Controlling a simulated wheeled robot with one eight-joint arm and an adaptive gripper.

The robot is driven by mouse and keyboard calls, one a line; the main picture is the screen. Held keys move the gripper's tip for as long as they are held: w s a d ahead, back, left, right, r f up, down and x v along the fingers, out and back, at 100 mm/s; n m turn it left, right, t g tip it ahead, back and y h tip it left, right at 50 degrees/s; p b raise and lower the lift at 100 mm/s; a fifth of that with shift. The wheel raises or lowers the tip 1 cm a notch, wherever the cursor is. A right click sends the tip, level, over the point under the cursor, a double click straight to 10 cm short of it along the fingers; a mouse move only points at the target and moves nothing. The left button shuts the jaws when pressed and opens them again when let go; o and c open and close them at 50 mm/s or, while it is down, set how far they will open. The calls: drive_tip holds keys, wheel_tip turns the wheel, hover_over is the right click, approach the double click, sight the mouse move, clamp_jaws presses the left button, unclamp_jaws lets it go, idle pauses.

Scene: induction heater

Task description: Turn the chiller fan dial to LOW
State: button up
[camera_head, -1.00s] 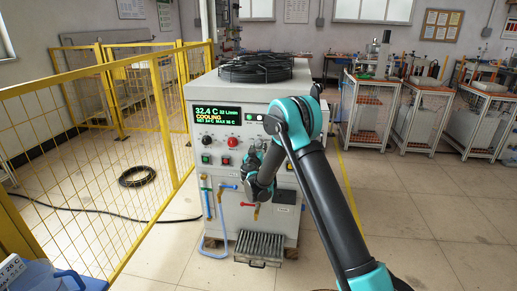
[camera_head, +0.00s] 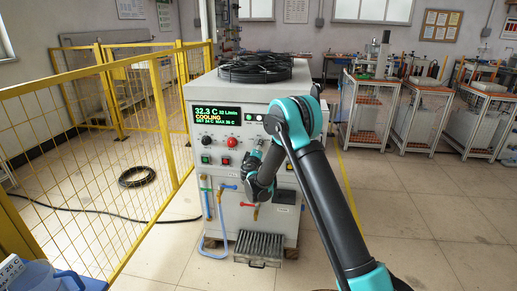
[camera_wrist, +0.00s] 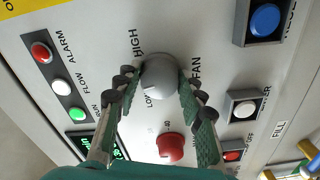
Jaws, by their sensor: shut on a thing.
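The grey chiller fan dial (camera_wrist: 160,76) is in the middle of the wrist view, on the chiller's (camera_head: 268,228) light panel. The words HIGH, LOW and FAN are printed around it, with LOW partly covered. My gripper (camera_wrist: 158,88) has one finger on each side of the dial and is shut on it. The dial's pointer cannot be made out clearly, so its setting is uncertain. In the head view my gripper (camera_head: 257,149) is at the panel's upper right, and my wrist hides the dial.
A red knob (camera_wrist: 171,147) sits near the dial. A blue button (camera_wrist: 265,18), a white button (camera_wrist: 245,108) and indicator lights (camera_wrist: 60,85) surround it. In the head view, a yellow fence (camera_head: 100,165) stands left and carts (camera_head: 375,112) stand behind right.

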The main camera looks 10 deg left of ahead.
drive_tip(key=shift+w+r+n, duration=0.1)
drive_tip(key=shift+r+n, duration=0.05)
drive_tip(key=shift+n, duration=4.85)
drive_tip(key=o, duration=1.1)
drive_tip(key=s, duration=1.2)
drive_tip(key=shift+a, duration=0.25)
